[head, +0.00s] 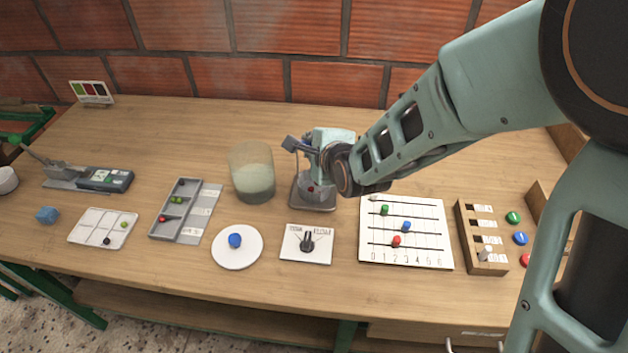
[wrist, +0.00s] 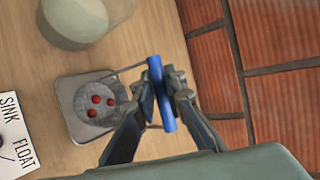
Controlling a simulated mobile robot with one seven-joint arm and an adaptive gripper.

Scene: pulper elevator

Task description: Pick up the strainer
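A glass jar of greenish liquid (head: 253,182) stands just left of the tray. A SINK/FLOAT dial panel (head: 292,252) lies in front, a white bead board (head: 430,245) to the right. A brick wall (head: 290,40) rises behind the table.

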